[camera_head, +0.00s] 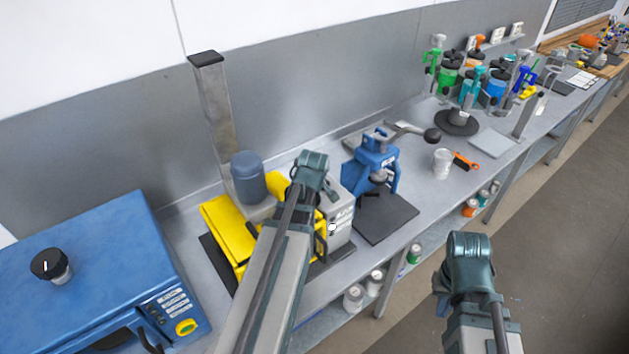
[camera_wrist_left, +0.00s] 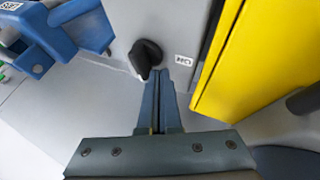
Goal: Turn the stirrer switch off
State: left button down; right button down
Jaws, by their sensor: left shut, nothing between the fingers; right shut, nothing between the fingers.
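The stirrer (camera_head: 230,235) is a yellow machine with a dark blue-grey motor on the bench in the head view. Its grey panel (camera_head: 344,218) faces the bench front. In the left wrist view, the black switch knob (camera_wrist_left: 146,57) sits on this panel, with a small label (camera_wrist_left: 183,59) that seems to read ON, upside down. My left gripper (camera_wrist_left: 158,74) is shut and empty, its tips right beside the knob's lower end; I cannot tell whether they touch. In the head view my left arm partly covers the stirrer. My right gripper (camera_head: 441,300) is shut and partly hidden below its wrist, off the bench front.
A blue press (camera_head: 372,165) on a dark mat stands right of the stirrer. A blue box machine (camera_head: 80,270) with a black knob stands at the left. Cans stand on the lower shelf.

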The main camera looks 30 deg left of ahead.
pick_arm(q)
jog(key=shift+w+d, duration=0.1)
jog(key=shift+d, duration=0.1)
jog(key=shift+d, duration=0.15)
jog(key=shift+w+d, duration=0.15)
jog(key=shift+d, duration=0.1)
dwell(0.3)
